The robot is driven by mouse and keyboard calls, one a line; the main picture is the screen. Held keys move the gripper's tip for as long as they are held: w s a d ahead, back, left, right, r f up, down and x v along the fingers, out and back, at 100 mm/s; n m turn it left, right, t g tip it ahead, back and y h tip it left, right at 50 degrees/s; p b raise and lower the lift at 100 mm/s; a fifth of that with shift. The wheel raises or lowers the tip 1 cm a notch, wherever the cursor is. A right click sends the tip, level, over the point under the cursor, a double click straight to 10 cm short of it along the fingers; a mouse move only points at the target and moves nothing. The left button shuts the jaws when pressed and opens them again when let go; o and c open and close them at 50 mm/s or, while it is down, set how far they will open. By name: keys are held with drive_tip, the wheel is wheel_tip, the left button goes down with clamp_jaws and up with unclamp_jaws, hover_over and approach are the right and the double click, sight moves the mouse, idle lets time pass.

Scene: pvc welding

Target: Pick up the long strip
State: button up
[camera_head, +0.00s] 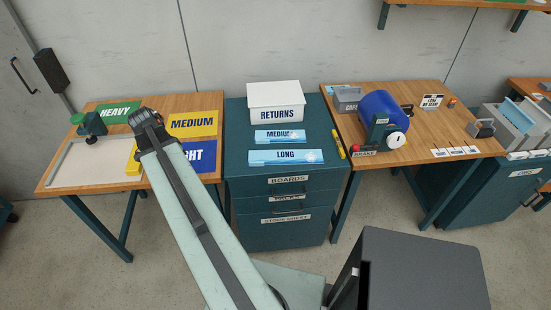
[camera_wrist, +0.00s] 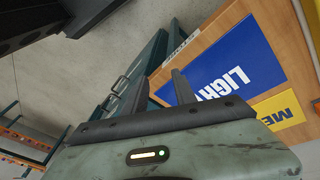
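A flat pale-blue piece marked LONG (camera_head: 286,157) lies near the front edge of the dark teal cabinet top (camera_head: 237,135). A shorter blue piece marked MEDIUM (camera_head: 280,136) lies behind it. I cannot tell whether either is a strip or a packet of strips. My arm reaches up over the left bench, well left of the LONG piece. The end of my arm (camera_head: 147,122) shows there, but its fingers are not clear in the head view. In the wrist view my gripper (camera_wrist: 160,86) has its two fingers apart with nothing between them.
A white RETURNS box (camera_head: 275,103) stands behind the blue pieces. The left bench (camera_head: 105,102) carries green HEAVY, yellow MEDIUM and blue LIGHT mats (camera_wrist: 232,72) and a white frame. A blue machine (camera_head: 380,112) stands on the right bench. My dark body part fills the lower right.

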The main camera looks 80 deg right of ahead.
drive_tip(key=s+d+m+g, duration=0.1)
drive_tip(key=s+d+m, duration=0.7)
drive_tip(key=s+d, duration=0.4)
drive_tip(key=m, duration=0.4)
approach(262, 162)
drive_tip(key=shift+w+d+f+g+y, duration=0.3)
drive_tip(key=shift+d+f+g, duration=0.1)
drive_tip(key=shift+d, duration=0.15)
drive_tip(key=b+x, duration=0.7)
drive_tip(key=x, duration=0.1)
drive_tip(key=shift+a+f, duration=0.1)
drive_tip(key=shift+a, duration=0.1)
drive_tip(key=shift+s, duration=0.1)
clamp_jaws()
